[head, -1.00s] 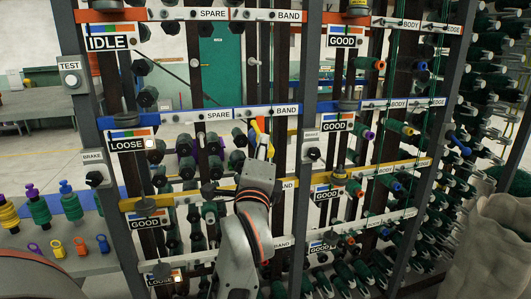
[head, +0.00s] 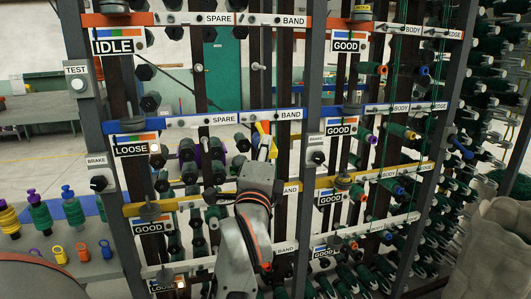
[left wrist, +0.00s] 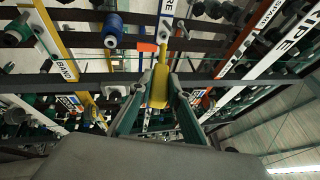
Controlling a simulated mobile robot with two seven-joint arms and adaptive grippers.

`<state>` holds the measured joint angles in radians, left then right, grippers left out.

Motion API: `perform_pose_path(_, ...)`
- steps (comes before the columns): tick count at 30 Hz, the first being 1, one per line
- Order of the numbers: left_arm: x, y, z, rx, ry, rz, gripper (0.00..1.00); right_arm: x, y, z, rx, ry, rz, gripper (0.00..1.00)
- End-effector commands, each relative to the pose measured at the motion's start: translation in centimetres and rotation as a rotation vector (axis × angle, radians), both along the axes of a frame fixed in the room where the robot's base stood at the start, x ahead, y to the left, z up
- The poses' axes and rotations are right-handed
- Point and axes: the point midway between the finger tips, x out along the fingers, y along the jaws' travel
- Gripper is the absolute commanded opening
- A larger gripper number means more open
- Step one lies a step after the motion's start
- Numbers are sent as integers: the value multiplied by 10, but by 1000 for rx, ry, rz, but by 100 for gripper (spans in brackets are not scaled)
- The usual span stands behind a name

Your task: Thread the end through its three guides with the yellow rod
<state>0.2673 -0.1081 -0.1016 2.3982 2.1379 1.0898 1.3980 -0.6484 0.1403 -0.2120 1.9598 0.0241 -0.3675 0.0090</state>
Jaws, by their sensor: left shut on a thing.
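My left gripper (head: 264,150) is raised in front of the rack, just below the blue rail's BAND label (head: 290,114). It is shut on the yellow rod (head: 263,130). In the left wrist view the yellow rod (left wrist: 159,86) sits between both fingers (left wrist: 157,98), its thin tip pointing at the rack. The rod's tip looks close to the rail; I cannot tell if it touches. The yarn end and the three guides cannot be made out, being too small or hidden by the gripper. My right gripper is not in view.
Dark spools (head: 187,148) sit left of the gripper. A LOOSE sign (head: 134,150) with a lit lamp and an IDLE sign (head: 118,46) hang on the left. Coloured spools (head: 40,216) and rings stand on a grey bench. Grey posts (head: 310,100) frame the bay.

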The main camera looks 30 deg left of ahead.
Motion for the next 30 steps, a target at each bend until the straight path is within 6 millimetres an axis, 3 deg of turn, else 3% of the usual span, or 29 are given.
perform_pose_path(16, 18, 22, 8, 1, -1, 1, 0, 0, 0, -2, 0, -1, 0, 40)
perform_pose_path(30, 23, 27, 10, 1, 0, 0, 0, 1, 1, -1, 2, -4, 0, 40)
